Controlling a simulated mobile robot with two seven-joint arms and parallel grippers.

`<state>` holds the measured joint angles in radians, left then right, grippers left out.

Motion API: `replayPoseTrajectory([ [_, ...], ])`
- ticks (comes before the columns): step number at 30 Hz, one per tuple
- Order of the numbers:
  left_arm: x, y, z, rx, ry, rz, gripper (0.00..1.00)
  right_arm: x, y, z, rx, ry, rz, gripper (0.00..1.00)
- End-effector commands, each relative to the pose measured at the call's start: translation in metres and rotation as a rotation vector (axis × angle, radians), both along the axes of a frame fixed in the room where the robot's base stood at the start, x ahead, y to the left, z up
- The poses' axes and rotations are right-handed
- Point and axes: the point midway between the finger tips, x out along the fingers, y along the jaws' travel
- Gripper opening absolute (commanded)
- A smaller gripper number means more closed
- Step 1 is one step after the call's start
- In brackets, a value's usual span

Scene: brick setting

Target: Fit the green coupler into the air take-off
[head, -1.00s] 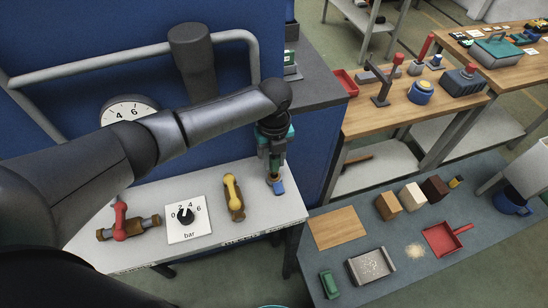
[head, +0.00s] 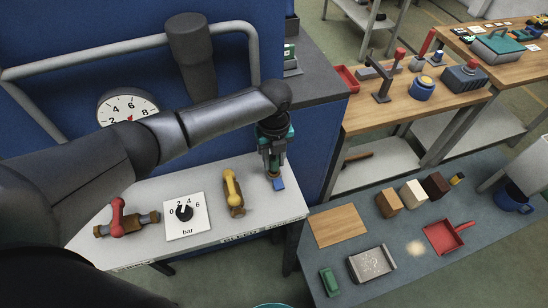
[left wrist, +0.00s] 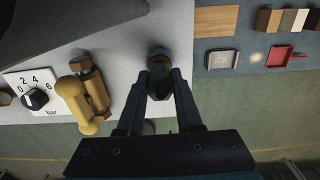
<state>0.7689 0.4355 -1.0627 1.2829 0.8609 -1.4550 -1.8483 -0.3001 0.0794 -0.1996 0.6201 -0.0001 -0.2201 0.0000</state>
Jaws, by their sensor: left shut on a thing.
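My left gripper (head: 273,170) is over the right end of the white bench (head: 255,208), pointing down. It is shut on the green coupler, which shows as a dark green piece between the fingers in the left wrist view (left wrist: 160,88). A round brass-coloured end (left wrist: 160,62) shows just past the coupler, probably the air take-off. A small blue piece (head: 278,184) shows beside the fingertips in the head view. The fingers hide the join, so I cannot tell whether the coupler is seated. My right gripper is not in view.
A yellow-handled brass valve (head: 233,193) stands left of the gripper. Further left are a bar dial (head: 186,214) and a red-handled valve (head: 117,218). A gauge (head: 128,106) and grey pipe (head: 100,62) are behind. A lower grey table (head: 400,225) holds several items.

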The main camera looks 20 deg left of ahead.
Motion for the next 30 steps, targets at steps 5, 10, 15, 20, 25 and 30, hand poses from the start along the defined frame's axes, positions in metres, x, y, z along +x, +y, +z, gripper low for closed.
replayPoseTrajectory([
  [5,0.000,0.000,-0.006,0.000,0.000,0.000,0.00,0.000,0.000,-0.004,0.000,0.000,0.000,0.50],
  [10,0.000,0.000,-0.012,0.000,0.000,0.000,0.00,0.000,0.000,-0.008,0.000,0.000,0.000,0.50],
  [15,0.000,0.000,-0.017,0.000,0.000,0.000,0.00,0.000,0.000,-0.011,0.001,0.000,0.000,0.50],
  [20,0.000,0.000,-0.015,0.000,0.000,0.000,0.52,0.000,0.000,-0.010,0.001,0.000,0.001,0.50],
  [25,0.000,0.000,-0.015,0.000,0.000,0.000,0.69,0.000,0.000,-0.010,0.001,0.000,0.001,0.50],
  [30,0.000,0.000,-0.015,0.001,0.001,0.000,0.70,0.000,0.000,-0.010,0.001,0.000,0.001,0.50],
])
